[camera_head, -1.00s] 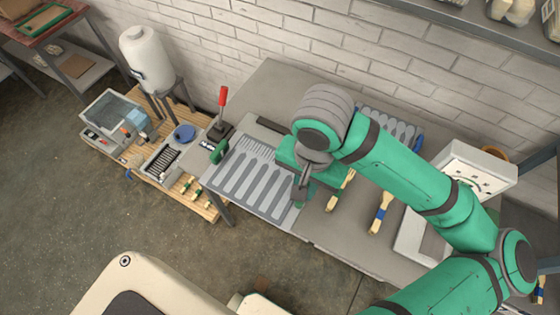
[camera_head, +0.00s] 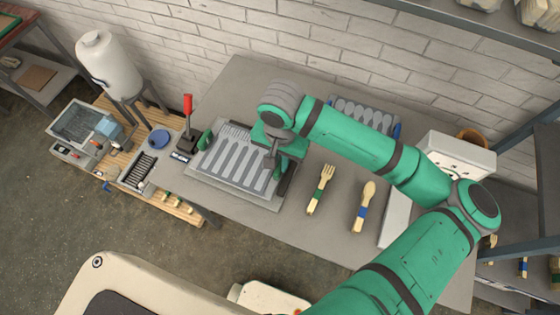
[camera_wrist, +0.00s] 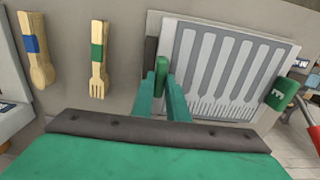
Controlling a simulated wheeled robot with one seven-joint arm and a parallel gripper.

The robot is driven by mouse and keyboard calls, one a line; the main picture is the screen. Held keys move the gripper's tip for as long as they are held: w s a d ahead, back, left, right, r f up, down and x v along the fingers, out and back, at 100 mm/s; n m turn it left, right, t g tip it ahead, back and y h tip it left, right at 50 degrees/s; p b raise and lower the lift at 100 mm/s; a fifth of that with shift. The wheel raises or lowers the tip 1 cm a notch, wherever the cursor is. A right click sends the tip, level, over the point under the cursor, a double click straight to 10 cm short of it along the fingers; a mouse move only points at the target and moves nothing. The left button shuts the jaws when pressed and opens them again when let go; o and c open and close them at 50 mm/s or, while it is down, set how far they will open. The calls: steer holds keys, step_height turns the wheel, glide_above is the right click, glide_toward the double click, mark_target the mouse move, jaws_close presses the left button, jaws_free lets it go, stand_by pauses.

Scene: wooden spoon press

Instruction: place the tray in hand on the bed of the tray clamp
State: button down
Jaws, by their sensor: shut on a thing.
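The tray (camera_head: 238,160) is grey with cutlery-shaped slots and a green handle (camera_head: 206,140) at its left end. My gripper (camera_head: 273,160) is shut on its right-end green handle, which shows between my fingers in the wrist view (camera_wrist: 161,70). The tray lies roughly level over the tray clamp's light grey bed, whose front edge (camera_head: 240,199) shows along the near side. The clamp's red lever (camera_head: 187,104) stands upright just left of the tray. I cannot tell whether the tray touches the bed; it hides most of it.
A wooden fork (camera_head: 321,188) and spoon (camera_head: 364,205) lie on the grey table to the right. A second slotted tray (camera_head: 365,115) lies behind my arm. A white box (camera_head: 455,155) stands at the right. A wooden bench (camera_head: 165,205) with equipment adjoins the left.

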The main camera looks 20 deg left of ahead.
mark_target(280, 165)
steer(key=shift+w+a+f, duration=0.1)
steer(key=shift+w+f, duration=0.05)
steer(key=shift+f, duration=1.55)
steer(key=c, duration=1.7)
jaws_free()
steer(key=shift+f, duration=0.1)
steer(key=shift+c, duration=0.2)
step_height(280, 165, up, 12)
